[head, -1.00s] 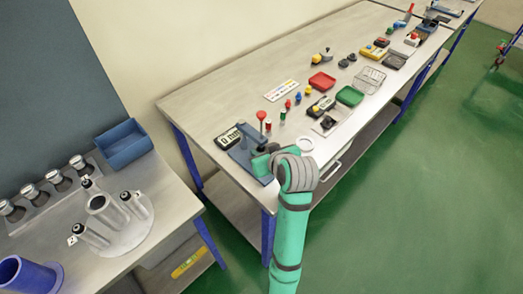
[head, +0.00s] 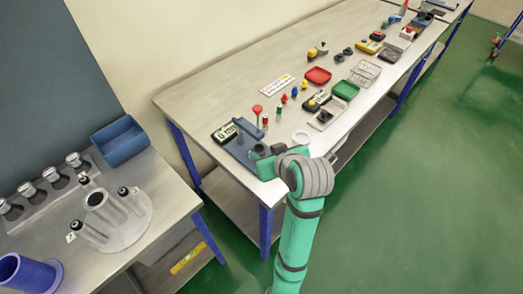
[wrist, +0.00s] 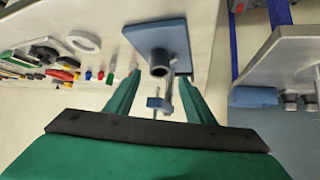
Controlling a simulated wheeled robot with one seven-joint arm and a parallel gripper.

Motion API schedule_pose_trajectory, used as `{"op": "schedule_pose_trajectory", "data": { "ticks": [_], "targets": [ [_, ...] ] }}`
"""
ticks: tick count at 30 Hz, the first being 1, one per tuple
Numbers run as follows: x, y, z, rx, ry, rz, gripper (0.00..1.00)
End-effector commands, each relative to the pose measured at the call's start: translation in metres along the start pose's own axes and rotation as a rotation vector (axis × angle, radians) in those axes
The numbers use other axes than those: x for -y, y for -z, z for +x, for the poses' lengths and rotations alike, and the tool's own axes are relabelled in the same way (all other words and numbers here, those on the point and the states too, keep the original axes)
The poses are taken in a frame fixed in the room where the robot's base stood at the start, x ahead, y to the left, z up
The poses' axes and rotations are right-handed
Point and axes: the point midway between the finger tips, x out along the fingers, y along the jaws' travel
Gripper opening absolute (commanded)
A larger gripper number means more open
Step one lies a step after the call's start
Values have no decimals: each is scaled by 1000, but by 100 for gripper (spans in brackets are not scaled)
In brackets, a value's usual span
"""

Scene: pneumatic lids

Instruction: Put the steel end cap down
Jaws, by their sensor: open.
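A small grey round piece with a dark hollow top, which looks like the steel end cap (head: 261,149), stands upright on the blue base plate (head: 240,155) at the near left corner of the long bench. In the wrist view the cap (wrist: 160,70) sits on the blue plate (wrist: 150,32). My gripper (wrist: 158,80) is open, its two green fingers apart on either side of the cap with gaps visible. In the head view my gripper (head: 266,167) is low beside the plate, its fingertips partly hidden. I cannot tell its exact height over the plate.
An upright post with an arm (head: 241,130) rises from the plate close to the cap. A digital display (head: 226,133) is behind it. A white ring (head: 301,137), red tray (head: 318,75) and green tray (head: 345,90) lie farther along. The left bench (head: 150,205) holds cylinders.

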Motion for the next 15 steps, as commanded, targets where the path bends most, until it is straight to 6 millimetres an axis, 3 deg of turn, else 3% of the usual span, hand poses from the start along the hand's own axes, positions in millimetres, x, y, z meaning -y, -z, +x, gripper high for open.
{"op": "schedule_pose_trajectory", "data": {
  "ticks": [5, 15],
  "targets": [
    [-1, 1, -37, -3, -3, -2, 49],
    [0, 0, -54, 0, -1, 0, 49]
  ]
}}
